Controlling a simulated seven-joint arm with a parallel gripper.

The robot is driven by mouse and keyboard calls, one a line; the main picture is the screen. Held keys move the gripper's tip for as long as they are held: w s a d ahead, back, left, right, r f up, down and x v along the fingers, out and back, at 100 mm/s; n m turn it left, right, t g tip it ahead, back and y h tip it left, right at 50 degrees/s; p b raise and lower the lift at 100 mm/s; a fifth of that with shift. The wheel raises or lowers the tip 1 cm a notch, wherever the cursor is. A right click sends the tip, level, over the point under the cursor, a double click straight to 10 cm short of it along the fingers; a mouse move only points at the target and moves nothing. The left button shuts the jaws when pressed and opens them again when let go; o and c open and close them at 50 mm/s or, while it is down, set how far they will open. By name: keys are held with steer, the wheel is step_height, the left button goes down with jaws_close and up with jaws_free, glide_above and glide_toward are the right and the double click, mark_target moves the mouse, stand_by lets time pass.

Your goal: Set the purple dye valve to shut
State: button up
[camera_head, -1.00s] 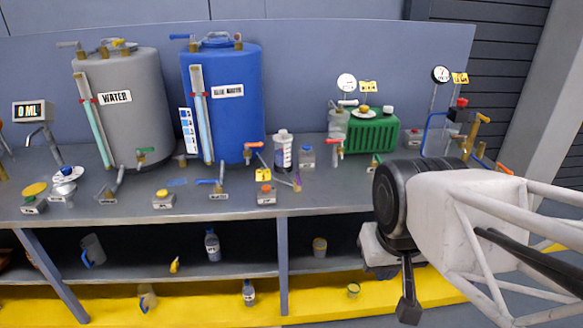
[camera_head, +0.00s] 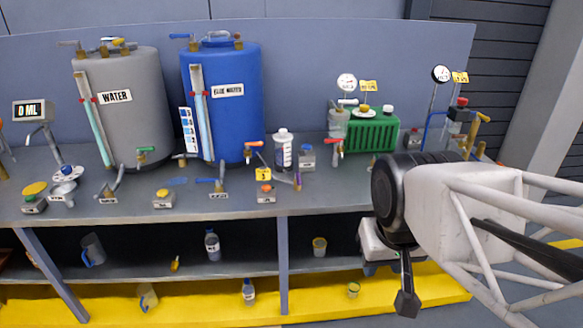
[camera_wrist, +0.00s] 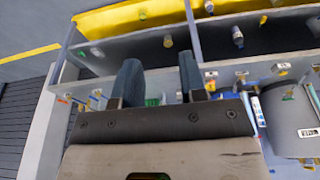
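A small purple handle (camera_head: 298,181) shows on the bench in the head view, right of the dye-like white bottle (camera_head: 283,150) and behind a grey block with an orange knob (camera_head: 265,192). It is too small for me to tell its setting. My gripper (camera_wrist: 158,68) is open in the wrist view, with two dark fingers apart and nothing between them. In the head view my gripper hangs at the lower right, in front of the bench and well away from the purple handle. I cannot make out the purple handle in the wrist view.
The grey water tank (camera_head: 125,125) and blue tank (camera_head: 228,120) stand at the back left. A green ribbed unit (camera_head: 371,135) stands at the back right. Several valves line the front of the bench (camera_head: 340,195). A lower shelf (camera_head: 130,275) holds cups and bottles.

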steer(key=shift+o, duration=0.3)
steer(key=w+r, duration=0.3)
steer(key=w, duration=1.2)
steer(key=shift+a+r+g, duration=0.2)
steer(key=shift+a+g, duration=0.1)
steer(key=g+h, duration=0.2)
glide_above(298, 178)
steer(key=a, duration=0.2)
step_height(298, 178, down, 19)
steer(key=shift+w+d, duration=0.1)
steer(key=shift+d, duration=0.15)
steer(key=shift+f, duration=0.15)
steer(key=shift+d+f, duration=0.25)
steer(key=shift+f, duration=0.95)
steer(key=shift+d+f, duration=0.25)
steer(key=shift+f, duration=1)
steer(key=shift+d+f, duration=0.25)
steer(key=shift+f, duration=0.95)
